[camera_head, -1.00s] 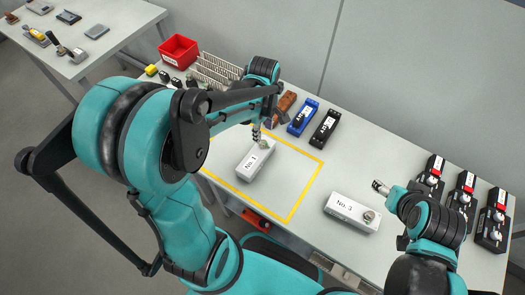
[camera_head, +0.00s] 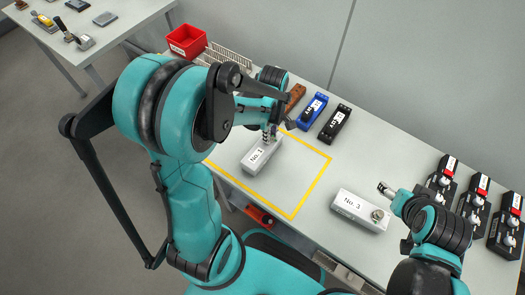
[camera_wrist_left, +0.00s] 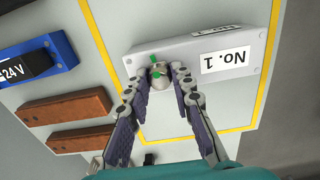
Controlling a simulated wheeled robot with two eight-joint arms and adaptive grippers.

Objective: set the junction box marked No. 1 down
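The light grey junction box marked No. 1 (camera_head: 258,160) is over the yellow-outlined area (camera_head: 312,187) on the table. It also shows in the left wrist view (camera_wrist_left: 200,62), with its label upside down. I cannot tell whether its underside touches the table. My left gripper (camera_head: 268,137) is at the round metal fitting at one end of the box. In the left wrist view its two fingers (camera_wrist_left: 166,76) close on either side of that fitting. My right gripper (camera_head: 383,187) is near the No. 3 box, empty; its finger opening is too small to judge.
A box marked No. 3 (camera_head: 352,206) lies right of the outline. Blue (camera_head: 312,111) and black (camera_head: 334,124) units and a brown block (camera_head: 295,97) stand behind it. A red bin (camera_head: 187,40) is at the back left. Several black devices (camera_head: 471,211) line the right.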

